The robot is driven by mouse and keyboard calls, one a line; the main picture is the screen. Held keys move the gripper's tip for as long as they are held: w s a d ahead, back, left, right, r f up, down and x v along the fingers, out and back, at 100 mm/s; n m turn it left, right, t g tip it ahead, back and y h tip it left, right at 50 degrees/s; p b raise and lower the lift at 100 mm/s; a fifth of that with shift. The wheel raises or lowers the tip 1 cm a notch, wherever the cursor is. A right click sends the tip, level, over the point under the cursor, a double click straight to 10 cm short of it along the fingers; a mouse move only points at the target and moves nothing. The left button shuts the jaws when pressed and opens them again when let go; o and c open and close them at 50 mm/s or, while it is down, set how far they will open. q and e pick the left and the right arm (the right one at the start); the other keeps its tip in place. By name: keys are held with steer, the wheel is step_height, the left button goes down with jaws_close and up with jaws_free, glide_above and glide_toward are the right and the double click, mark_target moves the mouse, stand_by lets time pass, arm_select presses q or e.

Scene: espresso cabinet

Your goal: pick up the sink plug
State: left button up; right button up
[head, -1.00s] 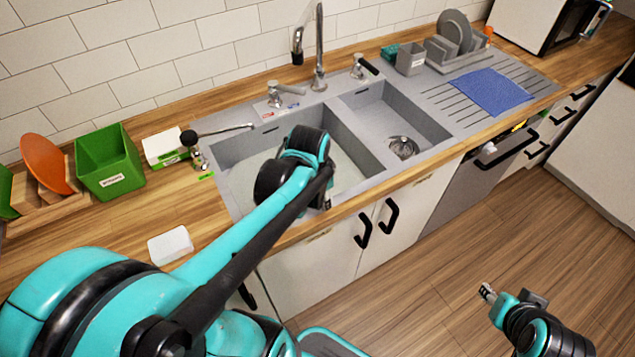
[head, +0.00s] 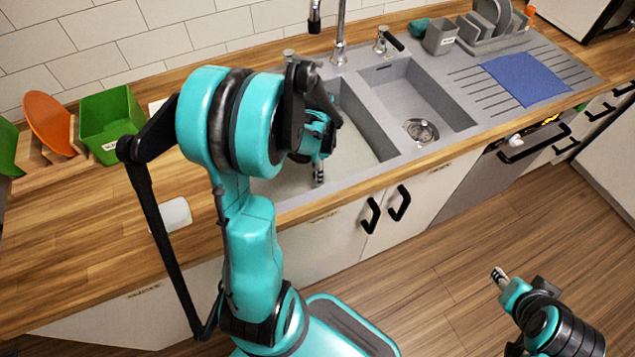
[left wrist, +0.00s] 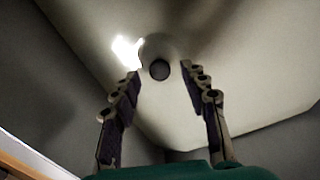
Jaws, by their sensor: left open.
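My left gripper (head: 320,172) is down in the large left basin (head: 375,125), partly hidden by my own arm in the head view. In the left wrist view its two fingers (left wrist: 160,75) are open and apart, with nothing held. Between and just beyond the fingertips is a pale round piece with a dark round centre, which looks like the sink plug (left wrist: 160,48), on the pale basin floor. The gripper does not visibly touch it. The plug cannot be made out in the head view. My right gripper (head: 499,276) hangs over the floor, away from the sink; its jaws are too small to read.
The basin walls are close around my left gripper. The smaller right basin has a metal drain (head: 421,130). A faucet (head: 340,35) stands behind. A blue cloth (head: 525,78) lies on the drainboard. A green bin (head: 108,120) and a white block (head: 174,213) are on the left counter.

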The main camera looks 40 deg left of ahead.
arm_select(q)
step_height(320, 180, down, 4)
steer(key=shift+r+b, duration=0.25)
steer(key=shift+b, duration=0.4)
steer(key=shift+r, duration=0.1)
jaws_close()
